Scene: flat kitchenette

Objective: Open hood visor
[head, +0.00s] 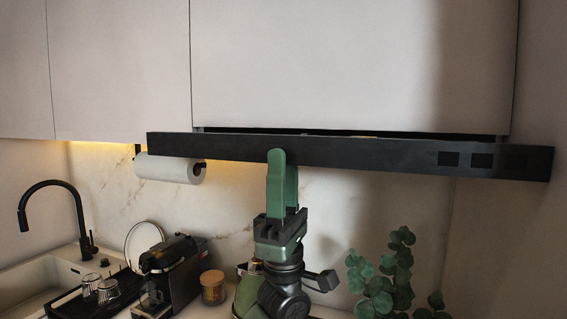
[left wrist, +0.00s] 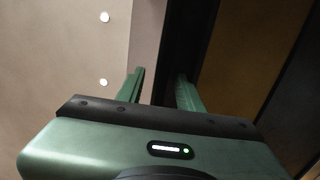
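The hood visor (head: 400,156) is a long, thin black strip under the upper cabinets in the head view. It is pulled forward, with a dark gap showing between it and the cabinet above. My left gripper (head: 282,178) is green and points up at the visor from below. One finger overlaps the visor's front face; the other goes out of sight behind its lower edge. In the left wrist view both fingers (left wrist: 160,92) stand apart, with the visor's dark edge (left wrist: 189,40) running between them. Whether they touch it is unclear. My right gripper is not in view.
Pale cabinet doors (head: 345,60) are above. A paper towel roll (head: 168,168) hangs left of the gripper. A coffee machine (head: 172,268), a jar (head: 213,287) and a black tap (head: 55,205) are below left. A leafy plant (head: 385,275) stands below right.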

